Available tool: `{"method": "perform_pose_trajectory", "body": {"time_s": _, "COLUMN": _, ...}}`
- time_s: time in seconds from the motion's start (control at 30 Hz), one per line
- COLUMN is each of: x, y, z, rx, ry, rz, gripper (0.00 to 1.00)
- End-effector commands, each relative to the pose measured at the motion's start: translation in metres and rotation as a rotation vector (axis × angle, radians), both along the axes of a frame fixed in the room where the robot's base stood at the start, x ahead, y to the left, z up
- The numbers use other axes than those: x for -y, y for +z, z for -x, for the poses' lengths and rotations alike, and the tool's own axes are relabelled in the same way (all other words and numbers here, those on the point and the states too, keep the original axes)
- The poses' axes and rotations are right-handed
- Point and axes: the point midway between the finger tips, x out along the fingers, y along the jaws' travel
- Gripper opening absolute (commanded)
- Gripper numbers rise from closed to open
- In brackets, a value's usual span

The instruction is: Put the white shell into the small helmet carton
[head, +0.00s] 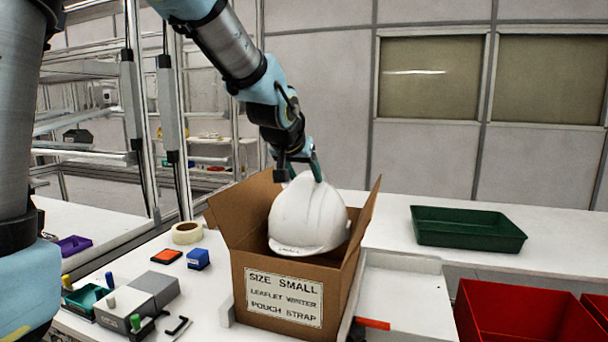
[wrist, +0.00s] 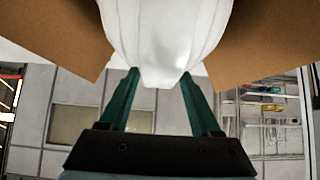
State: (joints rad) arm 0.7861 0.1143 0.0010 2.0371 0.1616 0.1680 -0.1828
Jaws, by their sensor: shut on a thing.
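The white shell (head: 308,218) is a hard-hat dome, held in the mouth of the open small helmet carton (head: 240,278). Its lower part is within the carton walls, and its top stands above the rim. The carton is brown with flaps spread and a label reading "SIZE SMALL". My gripper (head: 300,172) is shut on the shell from above. In the wrist view, the green fingers of my gripper (wrist: 160,82) pinch a narrow part of the white shell (wrist: 165,40), with carton flaps (wrist: 265,40) on both sides. The carton's floor is hidden, so I cannot tell whether the shell touches it.
A green tray (head: 467,240) lies at the back right, and red bins (head: 520,318) stand at the lower right. Left of the carton are a tape roll (head: 187,232), a blue block (head: 198,259), an orange-and-black pad (head: 166,257) and a grey device (head: 125,309).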

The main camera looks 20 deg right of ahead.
Motion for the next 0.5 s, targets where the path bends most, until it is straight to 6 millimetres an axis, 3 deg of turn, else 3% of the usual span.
{"method": "perform_pose_trajectory", "body": {"time_s": 0.5, "x": 0.000, "y": -0.021, "z": 0.000, "rx": 0.001, "ry": 0.000, "rz": 0.001, "gripper": 0.00}}
